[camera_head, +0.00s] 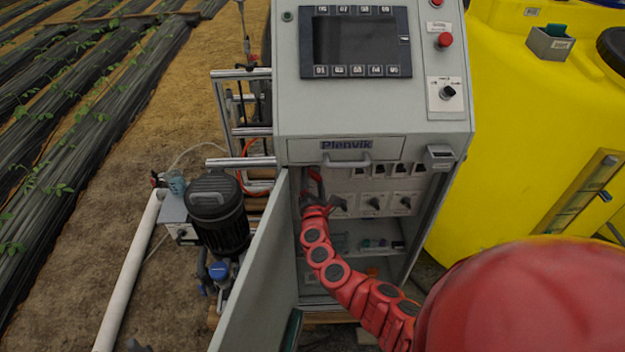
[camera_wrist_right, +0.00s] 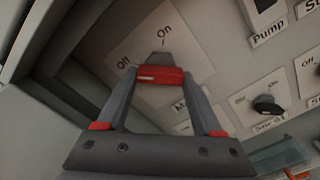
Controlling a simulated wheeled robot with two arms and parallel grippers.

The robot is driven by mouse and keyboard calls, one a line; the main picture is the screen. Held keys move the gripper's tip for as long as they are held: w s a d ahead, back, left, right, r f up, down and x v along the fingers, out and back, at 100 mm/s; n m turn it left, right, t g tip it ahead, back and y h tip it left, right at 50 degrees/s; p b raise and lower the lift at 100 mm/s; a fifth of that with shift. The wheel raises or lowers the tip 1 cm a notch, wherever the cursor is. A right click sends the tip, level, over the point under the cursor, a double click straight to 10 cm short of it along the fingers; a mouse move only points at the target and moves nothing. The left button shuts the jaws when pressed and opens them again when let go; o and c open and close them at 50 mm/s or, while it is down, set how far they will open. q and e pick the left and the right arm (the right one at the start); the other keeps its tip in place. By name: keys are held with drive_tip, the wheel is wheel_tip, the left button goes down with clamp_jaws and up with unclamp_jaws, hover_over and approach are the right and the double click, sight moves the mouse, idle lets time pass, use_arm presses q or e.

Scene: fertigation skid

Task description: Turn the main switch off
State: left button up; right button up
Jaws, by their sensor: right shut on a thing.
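The main switch (camera_wrist_right: 160,75) shows in the right wrist view as a red handle with a white mark, on a pale plate (camera_wrist_right: 190,50) lettered "Off" and "On". The grey fingers of my right gripper (camera_wrist_right: 161,79) close on the handle from both sides. Which label the handle points to is unclear. In the head view my right gripper (camera_head: 314,202) is inside the open lower bay of the grey cabinet (camera_head: 290,130), at its upper left. The arm and gripper hide the switch there. My left gripper is out of view.
The cabinet door (camera_head: 258,275) stands open to the left of my arm. Other switches (camera_head: 373,203) sit to the right of my gripper. A "Pump" switch (camera_wrist_right: 264,6) is close by. A black pump (camera_head: 217,215) stands left, a yellow tank (camera_head: 530,130) right.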

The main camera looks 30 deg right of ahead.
drive_tip(key=shift+f, duration=0.15)
drive_tip(key=o, duration=1.4)
drive_tip(key=shift+c, duration=0.2)
drive_tip(key=shift+s, duration=0.1)
drive_tip(key=b+v, duration=0.3)
drive_tip(key=v, duration=1.4)
drive_tip(key=shift+s+a, duration=0.1)
drive_tip(key=shift+s, duration=0.1)
